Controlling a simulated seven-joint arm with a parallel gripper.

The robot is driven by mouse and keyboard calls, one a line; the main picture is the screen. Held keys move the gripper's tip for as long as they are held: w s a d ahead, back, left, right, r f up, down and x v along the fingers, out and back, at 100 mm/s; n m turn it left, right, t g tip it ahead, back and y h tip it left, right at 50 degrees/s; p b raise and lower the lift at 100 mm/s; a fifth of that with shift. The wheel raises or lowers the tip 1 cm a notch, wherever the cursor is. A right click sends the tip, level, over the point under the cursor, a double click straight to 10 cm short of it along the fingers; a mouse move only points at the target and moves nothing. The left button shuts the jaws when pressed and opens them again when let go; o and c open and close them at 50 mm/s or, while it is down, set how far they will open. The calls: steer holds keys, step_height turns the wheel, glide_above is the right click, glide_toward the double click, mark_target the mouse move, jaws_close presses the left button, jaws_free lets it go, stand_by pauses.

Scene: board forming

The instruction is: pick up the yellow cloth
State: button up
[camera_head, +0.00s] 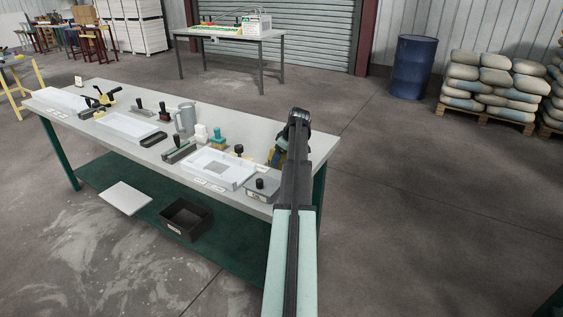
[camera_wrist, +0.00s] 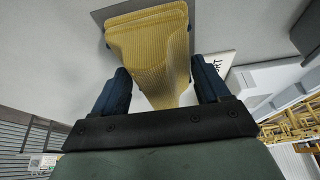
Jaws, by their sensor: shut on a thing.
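The yellow cloth (camera_wrist: 150,45) is ribbed and hangs folded between the fingers in the wrist view, narrowing toward the palm. My gripper (camera_wrist: 162,75) has two blue fingers and is shut on the cloth. The cloth's wide end extends beyond the fingertips over a darker grey patch on the light tabletop. Whether that end touches the surface is not clear. In the head view my gripper (camera_head: 279,155) is at the right end of the workbench, mostly hidden by my arm, with only a sliver of yellow showing.
A white label (camera_wrist: 217,66) lies beside the cloth. Open floor is at right.

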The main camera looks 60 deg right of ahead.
steer(key=c, duration=0.3)
steer(key=shift+r, duration=0.1)
steer(key=shift+c, duration=0.2)
step_height(320, 180, up, 10)
steer(key=shift+f, duration=0.1)
steer(key=o, duration=0.6)
steer(key=c, duration=0.4)
steer(key=w+a, duration=0.8)
steer(key=w, duration=0.4)
steer(key=w+a, duration=0.9)
steer(key=w, duration=0.3)
steer(key=shift+f, duration=0.45)
